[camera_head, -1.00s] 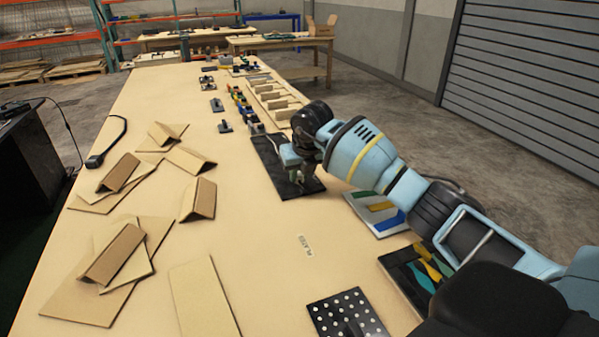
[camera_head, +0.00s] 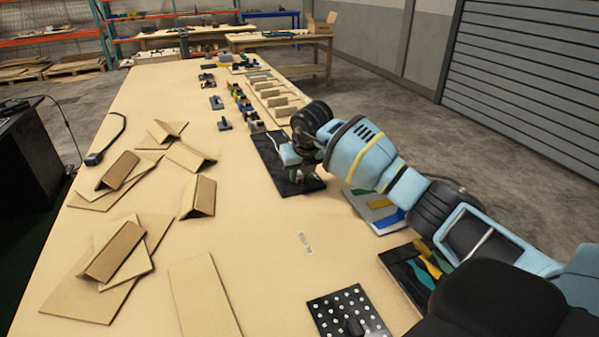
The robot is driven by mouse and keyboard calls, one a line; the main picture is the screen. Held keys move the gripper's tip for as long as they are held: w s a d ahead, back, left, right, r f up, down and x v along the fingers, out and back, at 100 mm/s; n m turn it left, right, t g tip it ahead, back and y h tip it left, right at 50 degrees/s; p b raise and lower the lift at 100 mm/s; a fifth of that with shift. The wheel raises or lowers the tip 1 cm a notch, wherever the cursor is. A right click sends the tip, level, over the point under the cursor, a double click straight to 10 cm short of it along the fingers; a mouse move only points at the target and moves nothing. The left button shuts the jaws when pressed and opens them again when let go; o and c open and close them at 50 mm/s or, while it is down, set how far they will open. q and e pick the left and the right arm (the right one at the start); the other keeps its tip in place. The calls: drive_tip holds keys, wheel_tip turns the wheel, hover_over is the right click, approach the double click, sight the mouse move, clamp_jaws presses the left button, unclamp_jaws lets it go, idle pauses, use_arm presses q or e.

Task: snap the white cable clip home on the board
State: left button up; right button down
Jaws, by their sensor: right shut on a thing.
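My right gripper (camera_head: 297,177) points down over the black board (camera_head: 272,160), which lies flat near the right edge of the long table. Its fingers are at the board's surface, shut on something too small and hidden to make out. The white cable clip cannot be picked out; the gripper and wrist cover the part of the board where the fingers are. My left gripper is not in view.
Cardboard pieces (camera_head: 110,252) lie across the table's left side. A black panel with white dots (camera_head: 346,312) is at the front. A tray with coloured strips (camera_head: 378,212) and a dark tray (camera_head: 412,272) sit under my right arm.

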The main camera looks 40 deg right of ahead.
drive_tip(key=c, duration=1.2)
unclamp_jaws()
drive_tip(key=v, duration=0.6)
drive_tip(key=shift+s+r, duration=0.1)
drive_tip(key=shift+r, duration=0.25)
drive_tip(key=shift+s+r, duration=0.25)
drive_tip(key=shift+r, duration=0.25)
